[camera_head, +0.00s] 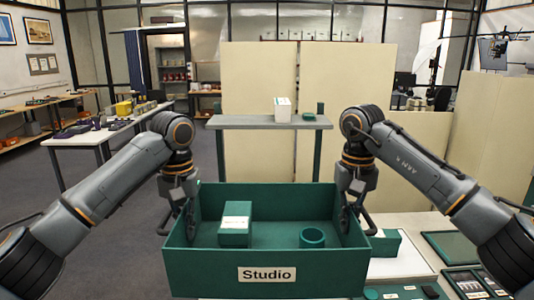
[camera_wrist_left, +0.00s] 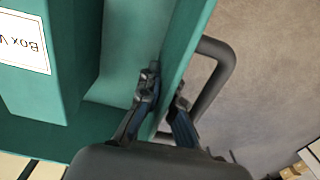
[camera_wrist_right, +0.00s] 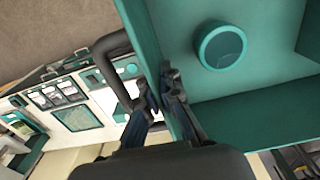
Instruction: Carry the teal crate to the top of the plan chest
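The teal crate (camera_head: 210,262) is large and open-topped, with a "Studio" label on its front wall. It is centred low in the head view, between my arms. My left gripper (camera_head: 189,215) is shut on its left side wall, one finger inside and one outside, beside a dark handle (camera_wrist_left: 216,75). My right gripper (camera_head: 347,214) is shut on the right side wall the same way, by another handle (camera_wrist_right: 112,48). Inside are a teal box with a white label (camera_head: 235,232) and a round teal ring or cup (camera_head: 312,238). The crate's underside is hidden. I cannot identify a plan chest for certain.
A grey-topped stand (camera_head: 250,122) with teal legs is ahead, bearing a white box (camera_head: 283,109) and a small teal block (camera_head: 320,108). A pale table (camera_head: 415,260) at right holds frames and small items. Another table (camera_head: 92,136) is at left. Grey floor (camera_head: 100,215) is clear at left.

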